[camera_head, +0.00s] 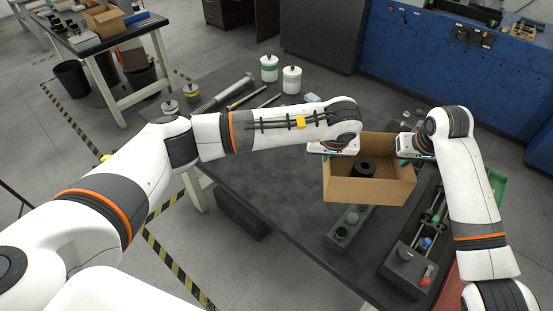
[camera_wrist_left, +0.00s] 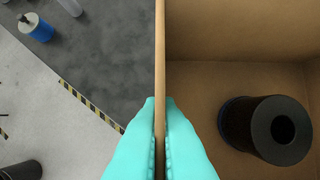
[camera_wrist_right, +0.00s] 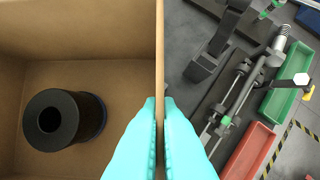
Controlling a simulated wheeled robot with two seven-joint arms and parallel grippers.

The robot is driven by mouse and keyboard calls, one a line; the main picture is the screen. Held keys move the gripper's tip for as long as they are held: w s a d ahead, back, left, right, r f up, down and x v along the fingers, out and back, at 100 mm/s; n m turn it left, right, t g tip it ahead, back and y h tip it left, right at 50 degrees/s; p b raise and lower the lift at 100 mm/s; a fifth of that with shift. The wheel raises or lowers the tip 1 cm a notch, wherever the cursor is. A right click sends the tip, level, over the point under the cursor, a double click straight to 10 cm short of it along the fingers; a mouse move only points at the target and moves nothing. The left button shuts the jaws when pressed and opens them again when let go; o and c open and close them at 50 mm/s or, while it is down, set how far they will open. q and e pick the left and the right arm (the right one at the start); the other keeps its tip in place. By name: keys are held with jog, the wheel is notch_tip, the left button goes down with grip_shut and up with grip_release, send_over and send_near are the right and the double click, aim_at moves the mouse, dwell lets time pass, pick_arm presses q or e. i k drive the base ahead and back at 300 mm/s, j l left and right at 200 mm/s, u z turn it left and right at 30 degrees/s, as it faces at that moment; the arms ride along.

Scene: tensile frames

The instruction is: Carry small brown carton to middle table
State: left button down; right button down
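The small brown carton (camera_head: 367,191) is open at the top and roughly level in the head view, in front of me over the dark table (camera_head: 262,167). A black hollow cylinder (camera_head: 363,168) stands inside it; it also shows in the left wrist view (camera_wrist_left: 268,130) and right wrist view (camera_wrist_right: 64,120). My left gripper (camera_head: 327,148) is shut on the carton's left wall, with teal fingers on both sides of it. My right gripper (camera_head: 410,156) is shut on the right wall the same way. The carton appears raised above the table; its underside is hidden.
Fixtures (camera_head: 420,240) and a green bin (camera_head: 496,186) are at the right. Another table (camera_head: 115,35) with a brown box (camera_head: 104,22) is at the far left. A blue cabinet (camera_head: 430,60) stands behind.

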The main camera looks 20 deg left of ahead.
aim_at(304, 171)
jog(key=k+j+u, duration=0.1)
jog(key=j, duration=0.45)
jog(key=k+j, duration=0.1)
jog(key=j, duration=0.45)
jog(key=k+j+u, duration=0.15)
jog(key=j, duration=0.45)
jog(key=k+j, duration=0.15)
jog(key=j, duration=0.15)
